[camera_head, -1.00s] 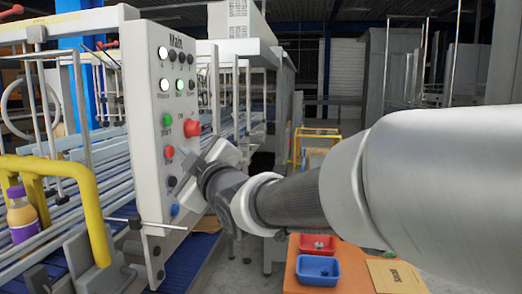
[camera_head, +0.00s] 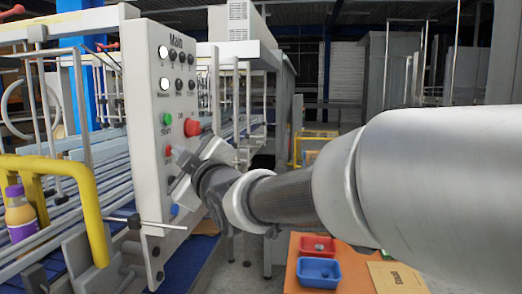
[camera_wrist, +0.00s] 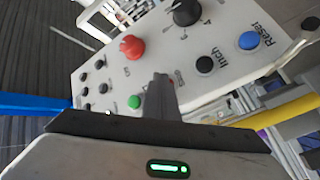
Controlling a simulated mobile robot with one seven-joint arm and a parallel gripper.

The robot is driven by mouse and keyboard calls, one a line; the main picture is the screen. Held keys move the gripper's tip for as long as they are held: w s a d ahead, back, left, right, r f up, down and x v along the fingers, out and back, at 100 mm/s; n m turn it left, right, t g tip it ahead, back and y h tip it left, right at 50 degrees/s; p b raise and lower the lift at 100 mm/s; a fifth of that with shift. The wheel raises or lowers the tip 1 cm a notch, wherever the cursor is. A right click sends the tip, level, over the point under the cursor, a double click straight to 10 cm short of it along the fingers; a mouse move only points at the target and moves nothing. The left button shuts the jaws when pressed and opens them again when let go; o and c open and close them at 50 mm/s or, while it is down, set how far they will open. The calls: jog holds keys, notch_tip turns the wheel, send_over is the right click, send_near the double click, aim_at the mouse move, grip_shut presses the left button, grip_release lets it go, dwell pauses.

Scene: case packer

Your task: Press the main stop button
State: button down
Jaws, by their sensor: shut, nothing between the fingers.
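The white panel headed "Main" (camera_head: 146,110) stands left of centre in the head view. The small red stop button (camera_head: 168,151) sits below the green start button (camera_head: 167,119). My gripper (camera_head: 179,152) is shut and empty, its tip at the panel beside or against the stop button; contact cannot be told. In the wrist view my shut fingers (camera_wrist: 161,92) point at the panel and hide the stop button. The green button (camera_wrist: 134,102) is left of them and the black Inch button (camera_wrist: 205,64) right.
A large red mushroom button (camera_head: 193,127) is close above my gripper; it also shows in the wrist view (camera_wrist: 132,47). A blue Reset button (camera_head: 175,210) is low on the panel. A yellow rail (camera_head: 90,205) and metal rod stand at left. Red and blue bins (camera_head: 318,271) sit on an orange table.

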jog(key=shift+s+d, duration=0.1)
jog(key=shift+d, duration=0.8)
jog(key=shift+s+d+p, duration=0.2)
jog(key=shift+d+p, duration=0.3)
jog(key=shift+d, duration=2)
jog(key=shift+d, duration=0.1)
jog(key=s+d+f+m+g+h+p, duration=0.1)
jog(key=s+d+f+m+h+p, duration=0.15)
jog(key=d, duration=0.45)
jog(key=s+d+f+m+h+p, duration=0.1)
jog(key=d+m+h, duration=0.3)
jog(key=d, duration=0.3)
jog(key=s+d+f+m+g+h+p, duration=0.1)
jog(key=d+m+h+p, duration=0.2)
jog(key=d, duration=0.4)
jog(key=s+d+f+m+g+h+p, duration=0.1)
jog(key=s+d+f+m+g, duration=0.2)
jog(key=s, duration=0.6)
jog(key=s+d+f+m+g+h+p, duration=0.1)
jog(key=s+d+f+m+g, duration=0.2)
jog(key=s, duration=0.6)
notch_tip(320, 180, down, 3)
jog(key=d+m, duration=0.2)
jog(key=shift+s+d+r+g, duration=0.15)
jog(key=shift+s+d+g, duration=0.15)
jog(key=shift+s+d, duration=0.05)
